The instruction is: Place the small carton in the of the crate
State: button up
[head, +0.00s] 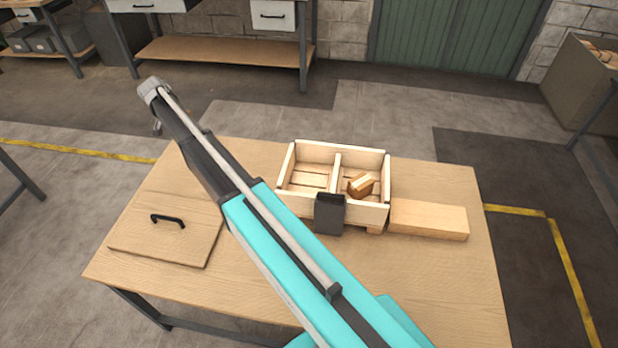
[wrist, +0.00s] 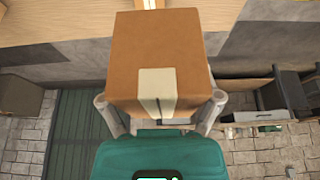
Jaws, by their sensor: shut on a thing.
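The small carton (wrist: 157,62), brown with a pale tape strip, fills the middle of the wrist view. My gripper (wrist: 160,112) is shut on it, with a grey finger at each side. In the head view I cannot make out my gripper or the held carton; my arm covers part of the scene. The wooden crate (head: 284,168) stands on the table, open at the top, with a divider making a left and a right compartment. The left compartment looks empty. A brown object with a pale band (head: 360,186) lies in the right one.
A dark holder (head: 330,213) is on the crate's front. A wooden block (head: 428,219) lies right of the crate. A flat board with a black handle (head: 168,235) lies at the table's left. The table (head: 440,282) is clear at front right.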

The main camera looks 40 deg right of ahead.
notch_tip(320, 180, up, 16)
jog(key=p, duration=1.5)
jog(key=shift+r, duration=0.15)
jog(key=shift+d, duration=0.1)
